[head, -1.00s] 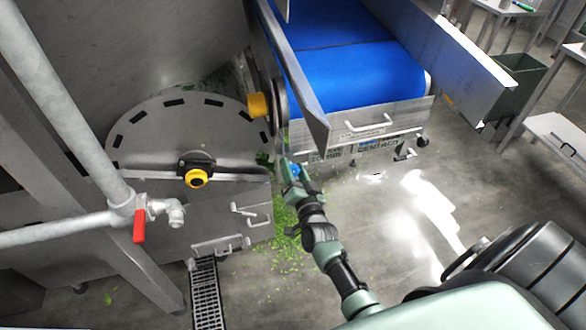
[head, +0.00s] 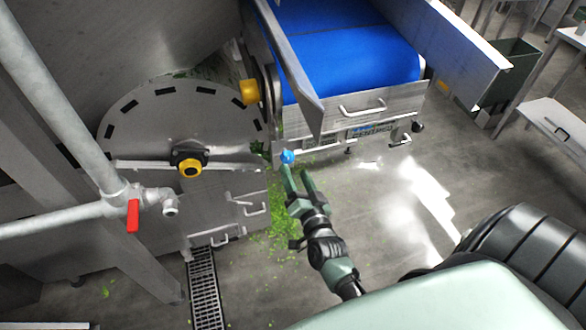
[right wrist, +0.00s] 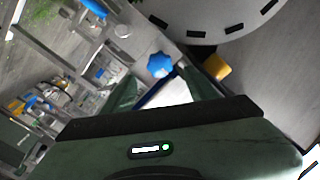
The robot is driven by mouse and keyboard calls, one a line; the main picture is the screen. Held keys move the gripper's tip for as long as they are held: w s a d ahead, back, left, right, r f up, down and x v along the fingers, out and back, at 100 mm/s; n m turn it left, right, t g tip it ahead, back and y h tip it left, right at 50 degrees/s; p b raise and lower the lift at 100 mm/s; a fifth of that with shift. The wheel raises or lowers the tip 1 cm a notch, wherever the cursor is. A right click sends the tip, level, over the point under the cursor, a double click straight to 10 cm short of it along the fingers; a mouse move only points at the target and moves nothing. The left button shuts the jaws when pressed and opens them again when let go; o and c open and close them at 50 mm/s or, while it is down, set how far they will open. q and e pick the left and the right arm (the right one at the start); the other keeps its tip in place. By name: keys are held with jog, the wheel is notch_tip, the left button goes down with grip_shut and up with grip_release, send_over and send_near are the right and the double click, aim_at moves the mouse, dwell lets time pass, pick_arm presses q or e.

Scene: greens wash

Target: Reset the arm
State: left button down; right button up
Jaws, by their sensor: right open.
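My right gripper (head: 297,182) is in the middle of the head view, with its two fingers apart and nothing between them. A blue star-shaped knob (head: 287,157) shows just beyond its fingertips, apart from them as far as I can tell. In the right wrist view the same blue knob (right wrist: 160,65) lies ahead of the open fingers (right wrist: 160,88). My left gripper does not show.
A steel machine with a round slotted plate (head: 190,125) and yellow knob (head: 190,167) stands at left. A blue conveyor belt (head: 350,60) is behind. A pipe with a red valve handle (head: 133,215) is near left. Green scraps litter the floor by a drain grate (head: 205,285). Open floor lies right.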

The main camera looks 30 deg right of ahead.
dwell(0.5)
jog(key=s+a+f+n+g+y, duration=0.25)
jog(key=s+f, duration=0.25)
jog(key=f, duration=0.5)
jog(key=s+a+f+n+g+y, duration=0.1)
jog(key=s+a+f+n+g, duration=0.3)
jog(key=f, duration=0.6)
jog(key=s+a+f+n+g+y, duration=0.1)
jog(key=s+a+f+g, duration=0.1)
jog(key=s+f, duration=0.6)
jog(key=s+d+f+n+g, duration=0.1)
jog(key=s+f+g, duration=0.1)
jog(key=s+f, duration=0.3)
jog(key=s+f+n+g, duration=0.2)
jog(key=s+f, duration=0.3)
jog(key=s, duration=0.7)
jog(key=s+d+f+n+g, duration=0.1)
jog(key=s+f+g, duration=0.3)
jog(key=s, duration=0.5)
notch_tip(320, 180, down, 2)
jog(key=shift+s+d+f+n, duration=0.1)
jog(key=shift+s+d+n, duration=0.2)
jog(key=shift+n, duration=0.35)
jog(key=shift+w, duration=0.1)
